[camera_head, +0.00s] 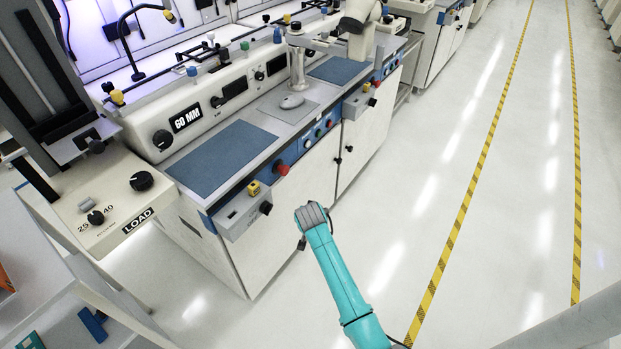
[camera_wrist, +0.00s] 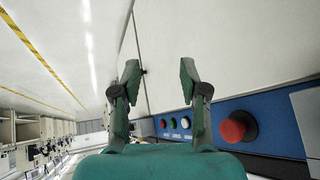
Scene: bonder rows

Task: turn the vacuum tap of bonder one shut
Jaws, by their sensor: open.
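The bonder bench (camera_head: 118,140) marked 60 MM stands left of centre in the head view. No part of it is clearly labelled as the vacuum tap. Small valve-like fittings with blue (camera_head: 192,71) and yellow (camera_head: 117,97) tops sit along the rail above its back panel, but I cannot tell which is the tap or how it is turned. My gripper (camera_wrist: 159,72) is open and empty in the wrist view, its two green fingers spread in front of the white cabinet front. In the head view my teal arm reaches toward the bench front; the fingers are not distinguishable there.
A red mushroom button (camera_wrist: 238,126) and small coloured buttons sit on the blue front strip. A grey box with a black knob (camera_head: 266,208) juts from the bench front. A unit marked LOAD (camera_head: 138,220) stands at left. The floor at right is clear, with yellow-black lines.

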